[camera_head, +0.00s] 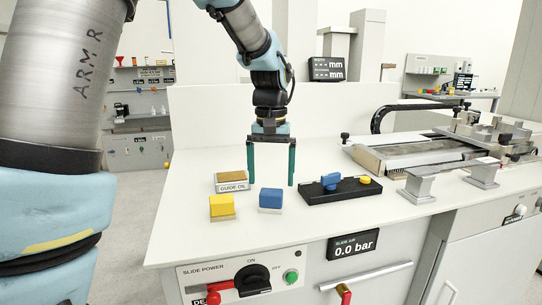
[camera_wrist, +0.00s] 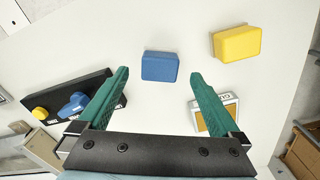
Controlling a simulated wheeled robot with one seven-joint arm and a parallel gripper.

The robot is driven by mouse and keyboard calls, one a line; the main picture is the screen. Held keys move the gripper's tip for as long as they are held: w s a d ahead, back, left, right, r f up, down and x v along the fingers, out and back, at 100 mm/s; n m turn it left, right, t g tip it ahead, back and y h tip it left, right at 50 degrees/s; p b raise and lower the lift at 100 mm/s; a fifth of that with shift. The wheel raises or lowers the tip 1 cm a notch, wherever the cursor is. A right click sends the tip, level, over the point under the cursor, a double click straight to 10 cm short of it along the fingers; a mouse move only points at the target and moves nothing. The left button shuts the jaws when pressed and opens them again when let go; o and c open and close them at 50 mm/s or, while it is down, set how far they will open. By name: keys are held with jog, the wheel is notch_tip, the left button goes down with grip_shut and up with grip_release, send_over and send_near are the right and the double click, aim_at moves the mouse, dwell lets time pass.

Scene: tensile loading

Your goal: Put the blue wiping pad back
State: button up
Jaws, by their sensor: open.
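The blue wiping pad (camera_head: 270,197) is a small blue block on a pale base. It stands on the white bench top, between a yellow pad (camera_head: 222,204) on the left and a black control block on the right. It also shows in the wrist view (camera_wrist: 160,66), ahead of the fingertips and between their lines. My gripper (camera_head: 272,184) points down with two green fingers, spread wide and empty, above and behind the blue pad. In the wrist view my gripper (camera_wrist: 158,76) has nothing between its fingers. No marked place for the blue pad is clear to me.
The guide oil box (camera_head: 232,187) stands behind the yellow pad, close to one finger. The black block (camera_head: 341,190) with blue and yellow knobs lies right of the blue pad. A metal slide rig (camera_head: 420,152) fills the bench's right. The bench front left is clear.

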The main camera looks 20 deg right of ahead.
aim_at(271, 192)
notch_tip(271, 192, up, 7)
jog(key=shift+f+b, duration=0.2)
jog(key=shift+b, duration=0.1)
dwell(0.4)
